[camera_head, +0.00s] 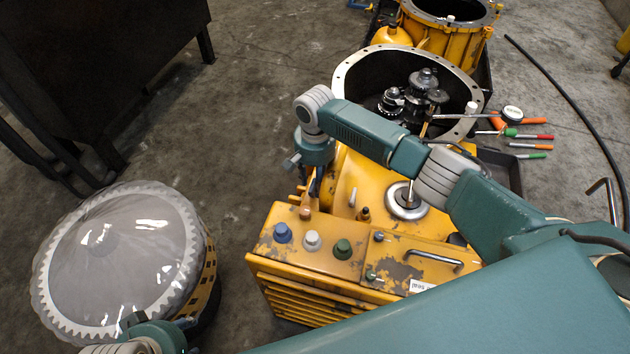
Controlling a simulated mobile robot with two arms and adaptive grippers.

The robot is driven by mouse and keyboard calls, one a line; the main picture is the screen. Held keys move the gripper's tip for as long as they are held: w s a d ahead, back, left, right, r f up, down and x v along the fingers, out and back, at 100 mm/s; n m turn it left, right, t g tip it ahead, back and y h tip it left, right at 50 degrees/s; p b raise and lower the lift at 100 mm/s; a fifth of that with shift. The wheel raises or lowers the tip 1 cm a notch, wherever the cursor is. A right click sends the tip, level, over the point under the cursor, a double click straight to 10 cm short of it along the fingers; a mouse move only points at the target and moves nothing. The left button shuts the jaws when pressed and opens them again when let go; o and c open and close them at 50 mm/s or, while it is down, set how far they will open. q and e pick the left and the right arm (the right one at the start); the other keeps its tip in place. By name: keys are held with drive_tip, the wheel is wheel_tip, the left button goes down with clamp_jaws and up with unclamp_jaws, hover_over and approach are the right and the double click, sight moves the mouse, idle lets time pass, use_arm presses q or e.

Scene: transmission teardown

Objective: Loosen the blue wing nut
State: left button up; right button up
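A blue knob-like cap (282,233), the only clear match for the blue wing nut, sits on the left of the yellow housing's top panel; its wings are not clear at this size. A white cap (312,241) and a green cap (343,249) stand in a row to its right. My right gripper (314,185) points down above and behind the blue cap, apart from it; its fingertips are small and partly hidden. My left gripper (160,327) is at the bottom left edge, in front of the covered drum and well away from the blue cap; its fingers are mostly cut off.
The yellow housing (310,292) has a bent handle (434,259) on its panel. A drum with a clear cover (115,255) stands at left. Behind are an open round casing with gears (345,78) and several coloured-handle tools (530,146).

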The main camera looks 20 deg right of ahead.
clamp_jaws()
use_arm(q)
drive_tip(key=shift+r, duration=0.1)
use_arm(e)
drive_tip(key=r+p, duration=0.1)
drive_tip(key=p, duration=0.2)
drive_tip(key=shift+w+n+p, duration=0.3)
drive_tip(key=shift+w+n, duration=0.05)
drive_tip(key=shift+n, duration=0.05)
drive_tip(key=n+p, duration=0.1)
drive_tip(key=p, duration=0.1)
drive_tip(key=shift+f+n+p, duration=0.15)
drive_tip(key=shift+n+p, duration=0.15)
drive_tip(key=shift+p, duration=0.1)
drive_tip(key=shift+f+n, duration=0.1)
drive_tip(key=shift+n, duration=0.2)
use_arm(q)
drive_tip(key=s+f+g, duration=0.1)
drive_tip(key=s+f, duration=0.2)
drive_tip(key=f, duration=1.8)
drive_tip(key=shift+f, duration=0.2)
